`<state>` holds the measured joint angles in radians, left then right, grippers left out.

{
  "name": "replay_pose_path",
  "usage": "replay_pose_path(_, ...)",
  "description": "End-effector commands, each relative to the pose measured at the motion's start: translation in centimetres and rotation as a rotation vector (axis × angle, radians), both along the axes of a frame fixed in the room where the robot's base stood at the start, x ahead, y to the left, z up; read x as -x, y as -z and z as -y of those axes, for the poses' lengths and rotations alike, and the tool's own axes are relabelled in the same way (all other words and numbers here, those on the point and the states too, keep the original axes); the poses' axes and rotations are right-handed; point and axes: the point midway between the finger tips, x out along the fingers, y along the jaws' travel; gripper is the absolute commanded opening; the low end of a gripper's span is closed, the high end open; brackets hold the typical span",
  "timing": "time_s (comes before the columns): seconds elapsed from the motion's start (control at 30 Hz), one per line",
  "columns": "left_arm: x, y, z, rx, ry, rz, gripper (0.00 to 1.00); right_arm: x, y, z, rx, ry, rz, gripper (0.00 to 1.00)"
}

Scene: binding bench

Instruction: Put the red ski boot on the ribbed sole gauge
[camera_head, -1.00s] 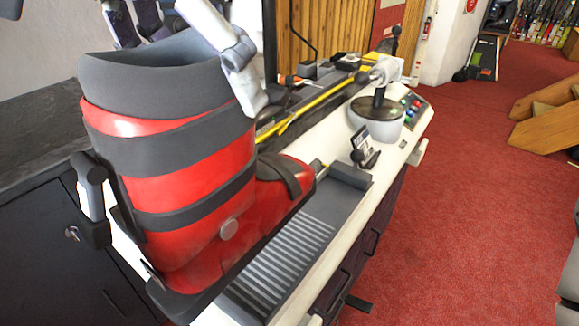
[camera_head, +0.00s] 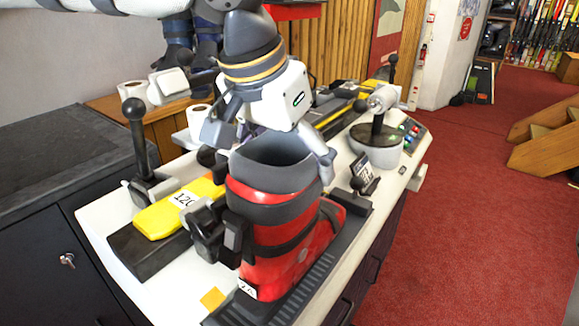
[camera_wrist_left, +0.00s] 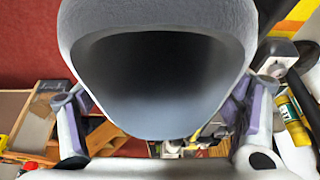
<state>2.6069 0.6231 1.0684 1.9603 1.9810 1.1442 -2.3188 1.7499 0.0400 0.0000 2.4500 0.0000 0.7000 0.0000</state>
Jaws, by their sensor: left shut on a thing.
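The red ski boot (camera_head: 285,238) has a dark grey cuff and black straps. It stands about upright over the ribbed sole gauge (camera_head: 322,272), a dark strip with cross ribs along the bench's front edge. The sole is close to the gauge; whether it touches cannot be told. My left gripper (camera_head: 268,165) comes from above and is shut on the cuff, one finger on each side. In the left wrist view the cuff's open top (camera_wrist_left: 160,85) fills the space between the fingers. The boot hides much of the gauge. My right gripper is not in view.
A yellow square (camera_head: 212,298) lies on the white benchtop.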

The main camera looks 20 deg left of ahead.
Motion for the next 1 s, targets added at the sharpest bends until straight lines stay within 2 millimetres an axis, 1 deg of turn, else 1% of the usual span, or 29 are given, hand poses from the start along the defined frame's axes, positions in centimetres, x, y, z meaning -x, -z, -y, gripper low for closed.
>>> replay_pose_path(0.1,0.0,1.0,0.0,0.003,0.001,0.007,0.38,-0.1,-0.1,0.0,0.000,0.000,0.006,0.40)
replay_pose_path(0.17,0.0,1.3,0.1,0.005,0.002,0.009,0.38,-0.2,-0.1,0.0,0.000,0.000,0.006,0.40)
replay_pose_path(0.5,0.0,1.6,0.1,0.006,0.001,0.007,0.38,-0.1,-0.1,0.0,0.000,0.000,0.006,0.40)
replay_pose_path(0.53,0.1,1.8,0.0,0.003,0.001,0.003,0.85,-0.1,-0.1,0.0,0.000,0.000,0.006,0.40)
replay_pose_path(0.6,0.1,1.8,0.0,0.003,0.001,0.003,1.00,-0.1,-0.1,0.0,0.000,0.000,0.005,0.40)
replay_pose_path(0.93,0.1,1.8,0.0,0.003,0.001,0.002,1.00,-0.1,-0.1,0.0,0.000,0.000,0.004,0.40)
replay_pose_path(1.0,0.1,1.4,0.0,0.003,0.001,0.004,1.00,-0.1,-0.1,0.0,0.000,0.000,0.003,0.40)
